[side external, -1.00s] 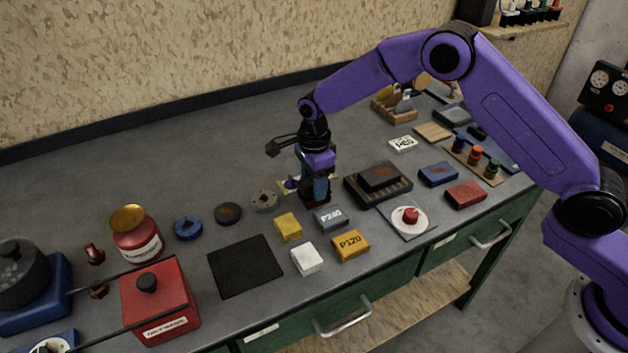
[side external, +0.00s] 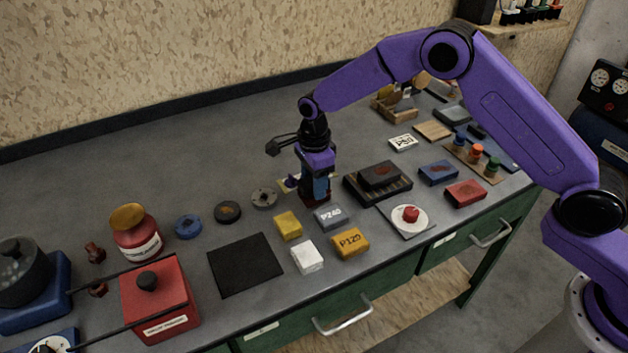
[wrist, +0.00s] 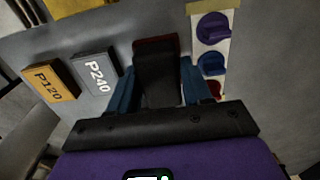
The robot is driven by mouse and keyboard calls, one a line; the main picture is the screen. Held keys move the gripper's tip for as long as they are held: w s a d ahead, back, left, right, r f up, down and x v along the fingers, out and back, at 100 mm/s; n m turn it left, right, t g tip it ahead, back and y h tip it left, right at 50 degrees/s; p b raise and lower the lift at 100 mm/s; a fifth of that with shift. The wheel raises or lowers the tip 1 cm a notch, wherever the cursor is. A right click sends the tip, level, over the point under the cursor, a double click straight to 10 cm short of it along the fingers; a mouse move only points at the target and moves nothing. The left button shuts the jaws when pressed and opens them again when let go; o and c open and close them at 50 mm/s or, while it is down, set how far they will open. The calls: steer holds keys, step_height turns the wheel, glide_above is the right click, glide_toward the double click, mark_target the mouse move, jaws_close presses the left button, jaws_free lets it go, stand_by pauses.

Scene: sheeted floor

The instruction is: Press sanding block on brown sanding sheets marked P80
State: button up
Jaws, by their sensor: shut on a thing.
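My gripper (side external: 315,186) points straight down near the middle of the bench. In the wrist view its blue fingers (wrist: 158,92) are shut on a black sanding block (wrist: 157,82) between them. A dark red-brown piece (wrist: 156,42) shows at the block's far edge, and dark red also shows at the foot of the gripper in the side view (side external: 317,201). It looks like the brown sheets beneath the block, but no P80 mark is visible. I cannot tell whether the block presses on it. The grey P240 piece (side external: 331,217) and yellow P120 piece (side external: 350,243) lie beside it.
A pale strip with coloured discs (wrist: 211,45) lies close beside the gripper. A black ridged tray (side external: 378,184) and a red button on a plate (side external: 410,215) stand to the right. Yellow (side external: 288,226) and white (side external: 307,257) blocks and a black mat (side external: 245,265) lie in front.

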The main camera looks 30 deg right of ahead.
steer(key=shift+f, duration=0.1)
steer(key=shift+r, duration=3.55)
